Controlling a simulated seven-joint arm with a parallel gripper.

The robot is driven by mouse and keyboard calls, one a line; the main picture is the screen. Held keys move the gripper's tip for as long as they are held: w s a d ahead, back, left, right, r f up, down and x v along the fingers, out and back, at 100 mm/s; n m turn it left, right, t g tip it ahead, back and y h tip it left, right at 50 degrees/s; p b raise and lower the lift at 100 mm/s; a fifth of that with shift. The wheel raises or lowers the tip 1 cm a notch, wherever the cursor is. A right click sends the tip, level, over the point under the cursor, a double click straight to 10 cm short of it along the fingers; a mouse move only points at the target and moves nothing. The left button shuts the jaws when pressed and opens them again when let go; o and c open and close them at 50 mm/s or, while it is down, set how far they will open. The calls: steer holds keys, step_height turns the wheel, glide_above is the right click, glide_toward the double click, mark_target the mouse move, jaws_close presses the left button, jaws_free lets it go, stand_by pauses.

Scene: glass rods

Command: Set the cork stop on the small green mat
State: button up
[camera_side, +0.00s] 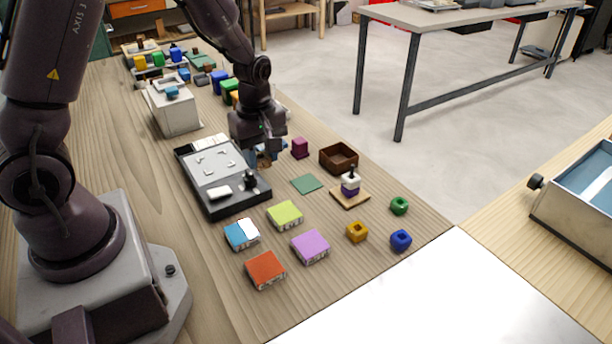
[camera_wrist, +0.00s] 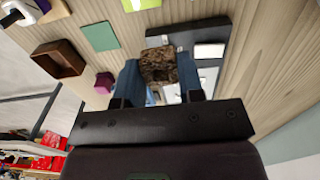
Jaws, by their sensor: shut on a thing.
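The cork stop (camera_wrist: 159,62) is a brown speckled block between the two blue fingers of my gripper (camera_wrist: 159,80) in the wrist view. My gripper (camera_side: 266,153) is shut on it; in the side view only a small brown part of the cork (camera_side: 263,161) shows below the fingers. The small green mat (camera_side: 306,184) lies flat and bare on the table, to the right of and nearer the camera than my gripper. It also shows at the upper left of the wrist view (camera_wrist: 100,36). I cannot tell the cork's exact height above the table.
A black tray with a grey panel (camera_side: 222,178) lies left of my gripper. A magenta block (camera_side: 300,147), a brown open box (camera_side: 339,158) and a wooden base with a stacked peg (camera_side: 350,196) stand around the mat. Several coloured blocks lie nearer the camera.

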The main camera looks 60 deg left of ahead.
steer(key=w+a+f, duration=0.2)
steer(key=w+f, duration=0.2)
steer(key=w, duration=0.4)
glide_above(306, 183)
steer(key=f, duration=0.4)
steer(key=shift+s+d+f, duration=0.15)
steer(key=shift+s+f, duration=0.15)
steer(key=shift+s, duration=0.05)
steer(key=shift+w+f, duration=0.15)
steer(key=shift+f, duration=0.05)
steer(key=shift+w+f, duration=0.2)
steer(key=shift+f, duration=1.5)
steer(key=shift+f, duration=0.2)
steer(key=o, duration=0.9)
steer(key=shift+r, duration=0.15)
